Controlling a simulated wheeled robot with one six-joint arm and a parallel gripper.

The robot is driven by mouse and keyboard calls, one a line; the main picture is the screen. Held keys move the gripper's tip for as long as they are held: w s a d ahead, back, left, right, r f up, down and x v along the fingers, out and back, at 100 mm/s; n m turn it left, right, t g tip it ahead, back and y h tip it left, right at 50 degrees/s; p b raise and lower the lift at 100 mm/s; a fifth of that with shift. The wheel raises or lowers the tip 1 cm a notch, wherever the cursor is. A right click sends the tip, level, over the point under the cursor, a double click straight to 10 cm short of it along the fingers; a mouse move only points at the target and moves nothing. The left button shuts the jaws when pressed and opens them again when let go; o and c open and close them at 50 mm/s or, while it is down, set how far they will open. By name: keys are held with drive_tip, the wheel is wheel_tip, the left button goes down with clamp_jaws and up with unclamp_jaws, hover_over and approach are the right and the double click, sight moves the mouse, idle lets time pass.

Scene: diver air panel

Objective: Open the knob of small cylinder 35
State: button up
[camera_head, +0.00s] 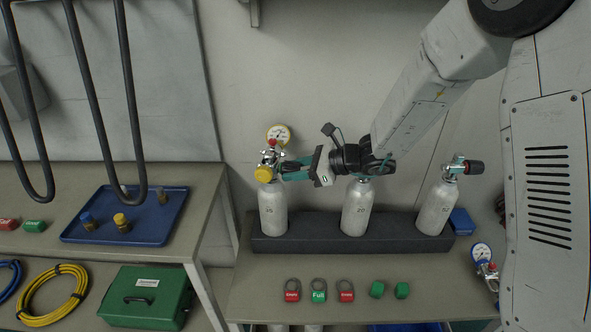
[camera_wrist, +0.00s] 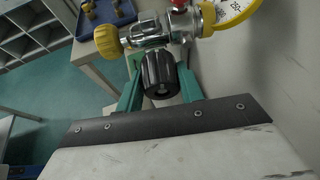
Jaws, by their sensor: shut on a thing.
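The left small cylinder (camera_head: 272,210) stands in the dark rack; its printed number is small and looks like 35. Its valve carries a yellow cap (camera_head: 263,174), a red part and a yellow-rimmed gauge (camera_head: 279,135). My gripper (camera_head: 285,169) reaches the valve from the right, its teal fingers at valve height. In the wrist view the fingers sit on either side of the black ribbed knob (camera_wrist: 160,76) and are shut on it. The metal valve body (camera_wrist: 148,32) and yellow cap (camera_wrist: 108,41) show beyond it. In the head view the fingers hide the knob.
A middle cylinder (camera_head: 357,208) stands below my wrist, and a right cylinder (camera_head: 435,208) has its black knob (camera_head: 473,167) exposed. The dark rack (camera_head: 320,242) holds all three. Tags, including a green one (camera_head: 319,292), lie in front. A blue tray (camera_head: 97,219) is left.

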drive_tip(key=shift+n+t, duration=1.3)
drive_tip(key=shift+n, duration=0.7)
drive_tip(key=o, duration=1)
drive_tip(key=v, duration=0.7)
drive_tip(key=shift+s+d, duration=0.25)
drive_tip(key=shift+d, duration=0.05)
drive_tip(key=shift+r, duration=0.1)
